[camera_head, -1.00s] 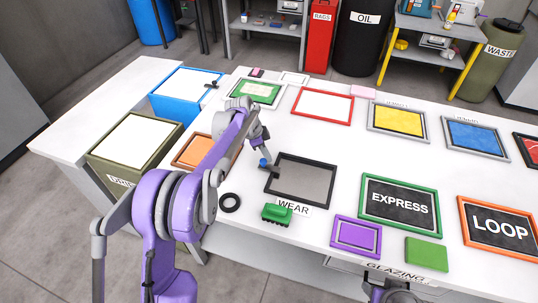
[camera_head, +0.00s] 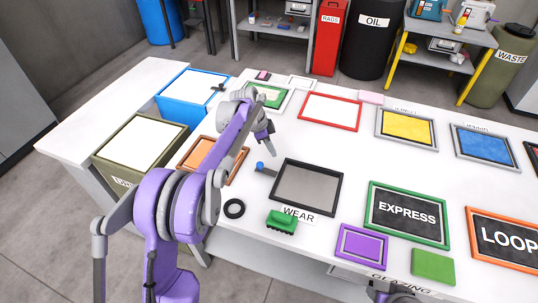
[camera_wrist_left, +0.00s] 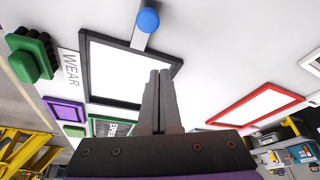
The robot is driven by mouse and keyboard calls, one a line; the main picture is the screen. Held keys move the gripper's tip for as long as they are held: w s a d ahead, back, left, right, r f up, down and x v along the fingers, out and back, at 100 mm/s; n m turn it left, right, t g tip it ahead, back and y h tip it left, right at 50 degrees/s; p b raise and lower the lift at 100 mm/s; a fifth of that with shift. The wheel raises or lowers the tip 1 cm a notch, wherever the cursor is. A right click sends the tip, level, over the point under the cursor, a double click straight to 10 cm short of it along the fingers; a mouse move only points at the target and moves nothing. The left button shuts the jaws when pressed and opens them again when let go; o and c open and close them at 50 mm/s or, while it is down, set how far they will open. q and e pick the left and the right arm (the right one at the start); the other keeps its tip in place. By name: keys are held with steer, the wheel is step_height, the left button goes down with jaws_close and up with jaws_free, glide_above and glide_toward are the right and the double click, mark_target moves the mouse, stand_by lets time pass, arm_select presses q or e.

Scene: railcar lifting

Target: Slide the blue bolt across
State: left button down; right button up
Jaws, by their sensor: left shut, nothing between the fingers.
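The blue bolt's round knob (camera_head: 260,165) stands on a short grey bar that sticks out from the left side of the dark-framed grey WEAR panel (camera_head: 306,187). In the left wrist view the blue knob (camera_wrist_left: 148,20) is at the top, with its bar reaching down to the black frame (camera_wrist_left: 110,99). My left gripper (camera_head: 273,153) is just above and right of the knob, apart from it. In the left wrist view its fingers (camera_wrist_left: 160,75) are together, with nothing between them.
A black ring (camera_head: 234,208) and a green brush-like block (camera_head: 282,222) lie on the white table near the WEAR panel. An orange frame (camera_head: 200,160) lies left of the knob. Red (camera_head: 329,125), purple and EXPRESS (camera_head: 407,213) panels lie around.

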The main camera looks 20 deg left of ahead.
arm_select(q)
steer(key=v, duration=0.7)
steer(key=shift+s, duration=0.3)
steer(key=shift+d, duration=0.15)
steer(key=s+d+r+n+t+y, duration=0.1)
steer(key=s+d+r+n, duration=0.15)
steer(key=s, duration=0.65)
steer(key=s+d+r+n+t+y, duration=0.15)
steer(key=s+n, duration=0.25)
steer(key=s, duration=0.5)
steer(key=s+f+n, duration=0.3)
steer(key=s+f, duration=0.1)
steer(key=s, duration=0.4)
steer(key=s+f+n+t+y, duration=0.1)
steer(key=s+f+n, duration=0.2)
steer(key=s+f, duration=0.2)
steer(key=s, duration=0.3)
steer(key=shift+s+d, duration=0.35)
